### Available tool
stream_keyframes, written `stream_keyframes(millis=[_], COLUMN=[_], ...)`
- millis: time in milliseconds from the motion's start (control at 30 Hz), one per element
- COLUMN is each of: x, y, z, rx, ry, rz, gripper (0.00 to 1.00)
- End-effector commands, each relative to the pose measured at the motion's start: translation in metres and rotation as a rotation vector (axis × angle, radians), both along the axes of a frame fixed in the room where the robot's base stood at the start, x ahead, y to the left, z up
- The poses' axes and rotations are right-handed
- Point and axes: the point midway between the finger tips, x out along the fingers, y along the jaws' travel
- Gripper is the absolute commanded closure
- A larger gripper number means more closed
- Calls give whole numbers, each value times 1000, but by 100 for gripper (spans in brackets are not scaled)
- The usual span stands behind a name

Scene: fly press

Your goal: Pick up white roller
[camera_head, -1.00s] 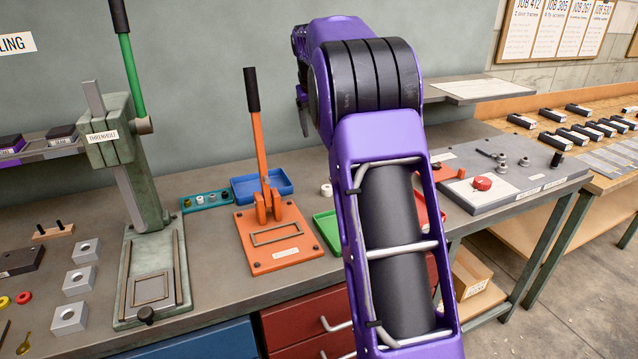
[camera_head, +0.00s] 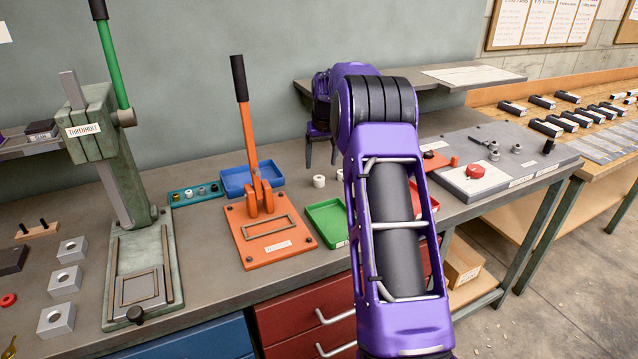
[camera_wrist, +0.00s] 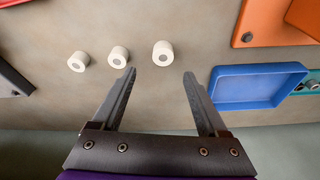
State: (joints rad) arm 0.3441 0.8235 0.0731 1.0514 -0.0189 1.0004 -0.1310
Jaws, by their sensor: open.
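In the wrist view three white rollers lie in a slanting row on the bench: one at the left (camera_wrist: 77,61), one in the middle (camera_wrist: 118,57) and one at the right (camera_wrist: 163,53). My gripper (camera_wrist: 158,73) is open and empty, and the right roller shows just beyond and between its fingertips. In the head view one white roller (camera_head: 319,181) shows on the bench beside the blue tray, with my gripper (camera_head: 321,166) above and behind it. The other rollers are hidden there behind my arm.
The blue tray (camera_head: 238,182) and green tray (camera_head: 328,217) flank the roller area. The orange press (camera_head: 260,225) with its upright lever stands left of the green tray. A shelf (camera_head: 440,85) projects from the wall beside my arm. Bare bench lies around the rollers.

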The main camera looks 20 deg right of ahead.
Motion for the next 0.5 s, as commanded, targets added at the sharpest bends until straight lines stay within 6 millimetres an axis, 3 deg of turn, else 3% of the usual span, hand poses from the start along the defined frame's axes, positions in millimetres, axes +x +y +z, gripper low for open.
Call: stream_keyframes(millis=[233,500], x=[1,5], y=[1,4], z=[-14,-53], rx=[0,0], ry=[1,2], rz=[1,1], gripper=[24,24])
